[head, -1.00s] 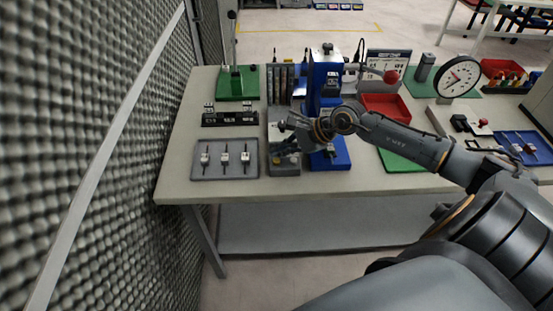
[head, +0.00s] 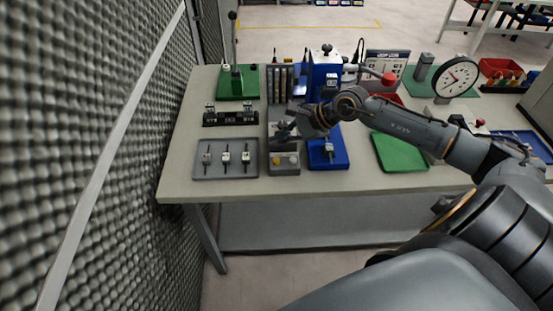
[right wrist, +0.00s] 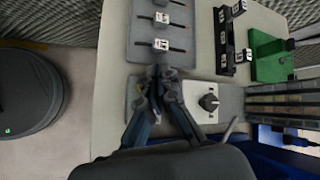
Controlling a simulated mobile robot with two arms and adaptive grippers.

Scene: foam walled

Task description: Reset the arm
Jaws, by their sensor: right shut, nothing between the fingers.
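My right gripper (head: 279,130) is shut and empty. In the head view it hangs over the grey fixture (head: 285,169) in the middle of the bench, its arm coming in from the right. In the right wrist view the gripper (right wrist: 157,76) has its fingertips together beside the grey tray, over the edge of the same fixture, whose black knob (right wrist: 209,102) shows to the right. Whether it touches anything is hard to tell. My left gripper is not in view.
A grey tray (head: 199,172) with three small parts and a black rack (head: 230,119) stand left of the gripper. The blue press (head: 325,73) rises close behind it. A green mat (head: 401,153) lies bare under my forearm.

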